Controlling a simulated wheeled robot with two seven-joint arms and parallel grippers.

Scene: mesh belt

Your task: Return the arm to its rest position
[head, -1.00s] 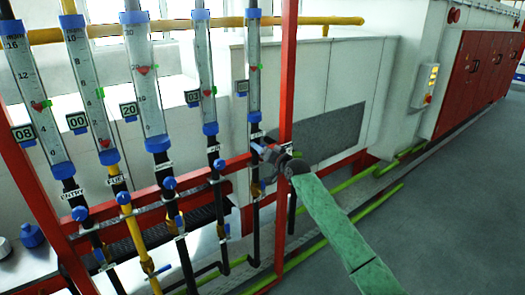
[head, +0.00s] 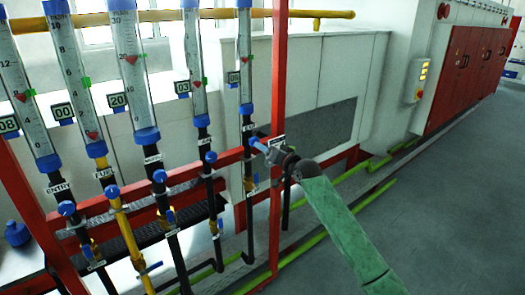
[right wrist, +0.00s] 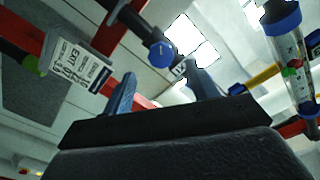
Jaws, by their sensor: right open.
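My right arm (head: 335,220), in a green sleeve, reaches in from the lower right of the head view. My right gripper (head: 265,147) is beside the red upright post, at the blue valve knob of the rightmost flow tube. In the right wrist view the two fingers (right wrist: 161,90) stand apart with nothing between them. A round blue knob (right wrist: 162,53) lies just beyond the gap. I cannot tell whether a finger touches it. My left arm and gripper are not in view.
Several flow tubes (head: 130,70) with blue caps stand in a row on a red frame (head: 277,80). A label plate (right wrist: 75,65) hangs close to the gripper in the wrist view. Green pipes (head: 345,222) run along the floor. The grey floor (head: 450,200) at right is clear.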

